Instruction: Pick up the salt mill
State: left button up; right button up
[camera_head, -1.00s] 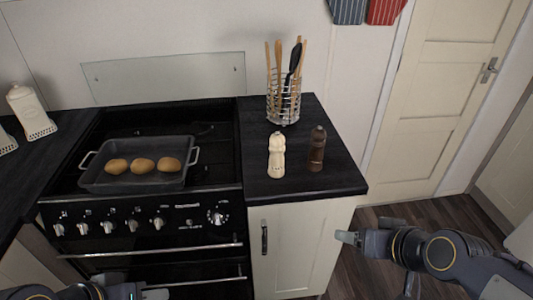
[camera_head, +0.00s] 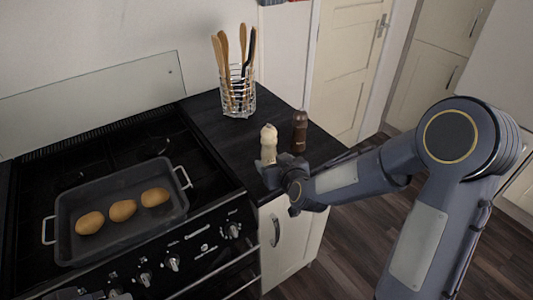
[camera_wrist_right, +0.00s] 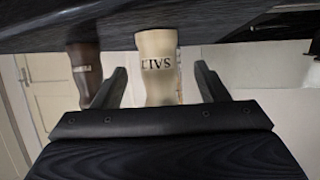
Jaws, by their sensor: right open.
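The cream salt mill (camera_head: 268,143) stands upright near the front of the dark worktop beside the stove. In the right wrist view, which is upside down, the salt mill (camera_wrist_right: 158,68) shows its dark lettering between my two fingers. My right gripper (camera_head: 272,172) is open at the salt mill's lower part and hides its base in the head view. In the wrist view the right gripper (camera_wrist_right: 160,88) has a finger on each side of the mill, with gaps showing. Only a small grey part of my left gripper (camera_head: 75,294) shows at the bottom edge.
A brown mill (camera_head: 300,131) stands close to the right of the salt mill. A wire utensil holder (camera_head: 238,98) is behind them. A roasting tin (camera_head: 67,206) with three potatoes sits on the stove (camera_head: 200,190) to the left. The worktop (camera_head: 205,120) left of the mills is clear.

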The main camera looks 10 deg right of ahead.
aim_at(272, 160)
jog(key=x, duration=0.2)
jog(key=p+x, duration=0.1)
jog(key=x, duration=0.2)
jog(key=shift+f, duration=0.4)
jog(key=c, duration=1.1)
jog(key=shift+r, duration=0.15)
